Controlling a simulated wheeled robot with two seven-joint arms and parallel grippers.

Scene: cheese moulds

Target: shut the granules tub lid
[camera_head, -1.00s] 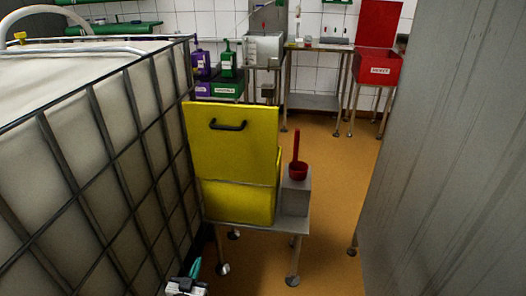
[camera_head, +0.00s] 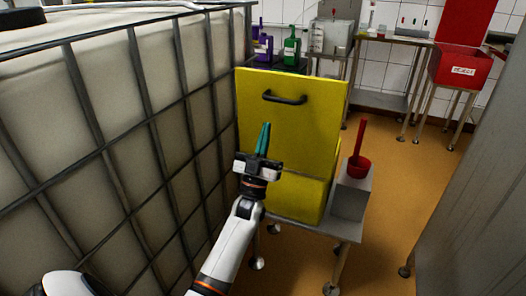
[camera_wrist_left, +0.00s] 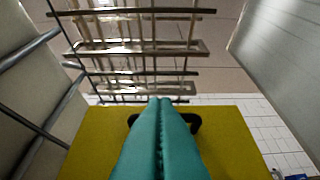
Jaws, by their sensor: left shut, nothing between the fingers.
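The yellow granules tub (camera_head: 297,197) stands on a small steel table beside the caged tank. Its yellow lid (camera_head: 315,120) is open and stands upright, with a black handle (camera_head: 284,98) near its upper edge. My left gripper (camera_head: 265,126) is in front of the lid, its teal fingers pointing up, shut and empty. In the left wrist view the shut fingers (camera_wrist_left: 160,101) overlap the handle, and the lid (camera_wrist_left: 90,145) spreads behind them. I cannot tell whether they touch the lid. My right gripper is not in view.
The caged white tank (camera_head: 100,110) rises close on the left. A red scoop (camera_head: 359,164) stands on a grey block (camera_head: 350,197) right of the tub. A grey wall panel (camera_head: 480,200) bounds the right. A red reject bin (camera_head: 462,68) stands behind; orange floor lies between.

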